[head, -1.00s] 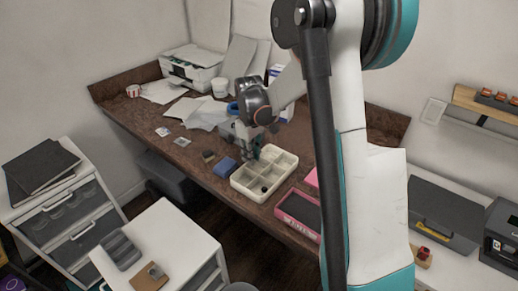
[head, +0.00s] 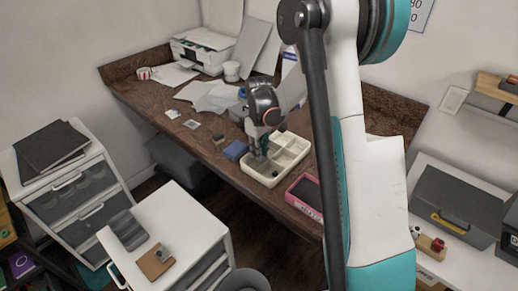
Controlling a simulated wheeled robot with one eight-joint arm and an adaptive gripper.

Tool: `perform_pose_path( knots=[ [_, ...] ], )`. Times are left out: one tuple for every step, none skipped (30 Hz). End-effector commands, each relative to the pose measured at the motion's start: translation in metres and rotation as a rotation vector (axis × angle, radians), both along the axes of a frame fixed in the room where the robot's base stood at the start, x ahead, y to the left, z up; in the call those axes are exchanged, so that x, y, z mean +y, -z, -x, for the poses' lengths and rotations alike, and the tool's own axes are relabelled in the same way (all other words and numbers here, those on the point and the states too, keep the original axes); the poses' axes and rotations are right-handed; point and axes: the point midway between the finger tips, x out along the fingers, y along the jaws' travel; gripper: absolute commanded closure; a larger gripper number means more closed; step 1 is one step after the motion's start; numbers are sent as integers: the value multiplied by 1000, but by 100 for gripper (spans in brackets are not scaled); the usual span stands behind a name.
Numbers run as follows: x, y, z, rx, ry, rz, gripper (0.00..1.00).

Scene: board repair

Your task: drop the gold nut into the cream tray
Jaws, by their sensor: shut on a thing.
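The cream tray (head: 255,173) lies on the brown desk near its front edge. It has several compartments, and a small dark item (head: 275,174) sits in one at the front. My gripper (head: 261,155) points down over the tray's left compartments. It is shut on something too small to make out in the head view. The gold nut itself is not distinguishable and is likely hidden by the fingers.
A blue block (head: 235,150) stands just left of the tray, and a pink-rimmed tray (head: 304,196) lies to its right. Papers (head: 212,97) and a printer (head: 203,48) are at the back of the desk (head: 150,105). A white cabinet (head: 188,222) stands in front.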

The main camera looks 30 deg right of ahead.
Motion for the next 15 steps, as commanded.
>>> perform_pose_path(
  knots=[
    [0,0,0,0,0,0,97],
    [0,0,0,0,0,0,97],
    [0,0,0,0,0,0,97],
    [0,-1,0,0,0,0,97],
    [0,-1,0,0,0,0,97],
    [0,-1,0,0,0,0,77],
    [0,-1,0,0,0,0,70],
    [0,-1,0,0,0,0,64],
    [0,-1,0,0,0,0,60],
    [0,-1,0,0,0,0,60],
    [0,-1,0,0,0,0,60],
    [0,-1,0,0,0,0,60],
    [0,-1,0,0,0,0,60],
    [0,-1,0,0,0,0,60],
    [0,-1,0,0,0,0,60]
  ],
)
